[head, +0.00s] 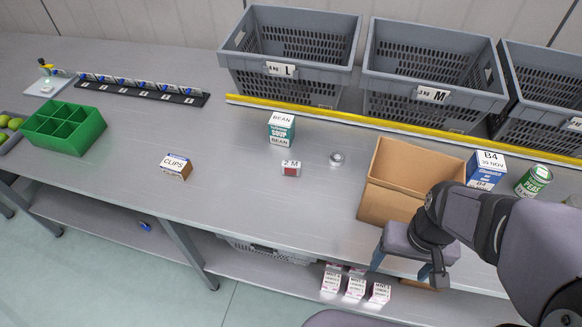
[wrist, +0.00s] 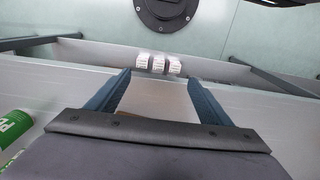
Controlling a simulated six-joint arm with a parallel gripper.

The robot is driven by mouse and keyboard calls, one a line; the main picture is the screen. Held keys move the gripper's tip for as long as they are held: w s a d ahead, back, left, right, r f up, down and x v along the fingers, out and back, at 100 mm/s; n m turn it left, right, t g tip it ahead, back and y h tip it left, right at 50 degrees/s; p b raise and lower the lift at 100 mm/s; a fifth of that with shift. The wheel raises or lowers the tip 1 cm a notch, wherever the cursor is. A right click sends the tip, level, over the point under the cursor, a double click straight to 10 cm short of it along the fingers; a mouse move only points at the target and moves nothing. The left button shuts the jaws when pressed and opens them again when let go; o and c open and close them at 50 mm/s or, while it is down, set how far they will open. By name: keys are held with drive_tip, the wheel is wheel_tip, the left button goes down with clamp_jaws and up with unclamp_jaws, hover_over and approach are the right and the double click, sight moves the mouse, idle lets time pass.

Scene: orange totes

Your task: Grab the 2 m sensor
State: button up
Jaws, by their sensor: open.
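The small box labelled 2 M (head: 291,169), white on top with a dark red front, stands upright on the grey table, left of the open cardboard box. My gripper (head: 408,276) is at the table's front edge on the right, in front of the cardboard box and well apart from the 2 M box. Its two blue fingers also show in the wrist view (wrist: 158,92), spread apart with nothing held between them. The 2 M box is not in the wrist view.
A BEAN soup box (head: 281,128) stands just behind the 2 M box, and a small metal ring or tin (head: 337,158) lies to its right. The cardboard box (head: 400,180) stands between it and my arm. A CLIPS box (head: 176,166) is left. Grey crates (head: 290,50) line the back behind a yellow strip.

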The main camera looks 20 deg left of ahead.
drive_tip(key=shift+c, duration=1.2)
drive_tip(key=shift+a, duration=0.1)
